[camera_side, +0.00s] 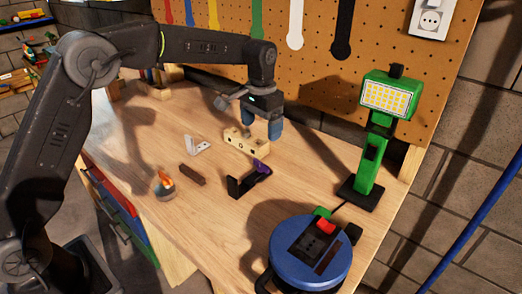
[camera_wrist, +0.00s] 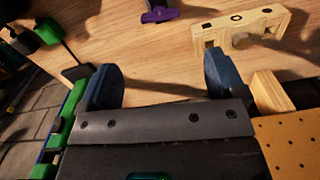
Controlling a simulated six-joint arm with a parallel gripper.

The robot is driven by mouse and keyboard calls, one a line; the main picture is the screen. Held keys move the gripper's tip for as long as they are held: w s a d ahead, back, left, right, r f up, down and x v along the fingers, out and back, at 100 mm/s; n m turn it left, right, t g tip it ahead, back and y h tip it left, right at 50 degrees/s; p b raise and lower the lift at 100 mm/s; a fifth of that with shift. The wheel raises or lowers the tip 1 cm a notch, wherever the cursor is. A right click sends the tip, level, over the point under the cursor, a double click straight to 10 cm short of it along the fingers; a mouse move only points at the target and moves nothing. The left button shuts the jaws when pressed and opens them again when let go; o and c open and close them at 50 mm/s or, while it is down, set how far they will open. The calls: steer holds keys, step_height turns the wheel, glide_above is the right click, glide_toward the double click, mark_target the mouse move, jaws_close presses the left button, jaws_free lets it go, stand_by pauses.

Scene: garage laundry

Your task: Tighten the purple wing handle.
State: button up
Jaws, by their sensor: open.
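The purple wing handle (camera_side: 261,166) sits on a black bracket (camera_side: 240,188) on the wooden workbench. In the wrist view the handle (camera_wrist: 158,15) shows at the top edge, and the bracket is mostly cut off by the frame. My gripper (camera_wrist: 160,82) is open, with its blue fingers apart and nothing between them. In the side view my gripper (camera_side: 262,124) hangs over the bench beyond the handle, close to a pale wooden block with holes (camera_side: 245,145). The gripper is apart from the handle.
A green work lamp (camera_side: 370,165) stands on the right, and a blue round device (camera_side: 310,260) at the front. A metal angle bracket (camera_side: 198,147), dark bar (camera_side: 192,175) and small round container (camera_side: 164,187) lie on the left. A pegboard (camera_side: 375,70) rises behind.

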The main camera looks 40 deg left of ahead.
mark_target(261, 162)
step_height(261, 162, down, 12)
steer(key=shift+r, duration=0.25)
steer(key=c, duration=0.9)
